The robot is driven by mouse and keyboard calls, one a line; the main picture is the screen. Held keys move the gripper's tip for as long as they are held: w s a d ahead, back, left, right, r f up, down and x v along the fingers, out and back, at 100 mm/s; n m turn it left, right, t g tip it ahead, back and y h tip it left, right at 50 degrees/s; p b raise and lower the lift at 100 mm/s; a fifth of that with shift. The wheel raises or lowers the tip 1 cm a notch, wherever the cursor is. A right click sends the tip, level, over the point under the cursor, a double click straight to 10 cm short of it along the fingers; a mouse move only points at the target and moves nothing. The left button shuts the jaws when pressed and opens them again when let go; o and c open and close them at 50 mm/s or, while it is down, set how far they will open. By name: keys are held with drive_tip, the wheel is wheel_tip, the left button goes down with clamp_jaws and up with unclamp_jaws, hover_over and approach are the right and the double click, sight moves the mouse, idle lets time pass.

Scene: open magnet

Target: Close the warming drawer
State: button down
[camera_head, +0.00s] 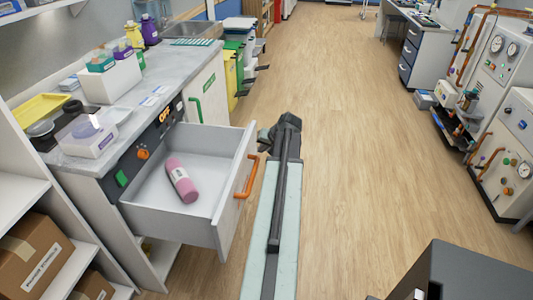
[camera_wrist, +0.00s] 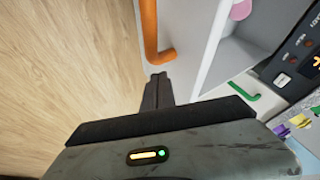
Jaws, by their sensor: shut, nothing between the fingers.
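The warming drawer (camera_head: 226,205) is pulled far out of the counter unit, with grey walls and a white inside. My gripper (camera_head: 264,137) is just beyond the far end of the drawer front, close to the handle. In the wrist view its dark fingers (camera_wrist: 158,88) are shut and empty, just below the handle's bent end. I cannot tell whether they touch the drawer.
A control panel (camera_head: 150,142) with an orange knob and a green switch is on the counter unit above the drawer. Bottles and boxes stand on the countertop (camera_head: 150,95). White shelves with cartons (camera_head: 36,255) are at the left. The wooden floor (camera_head: 350,150) to the right is clear.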

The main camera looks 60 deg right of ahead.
sight(248, 151)
drive_tip(key=w, duration=0.1)
drive_tip(key=w+a, duration=0.1)
drive_tip(key=shift+w+r+p, duration=0.1)
drive_tip(key=shift+w+p, duration=0.3)
drive_tip(key=shift+w+a, duration=0.15)
drive_tip(key=shift+w, duration=0.3)
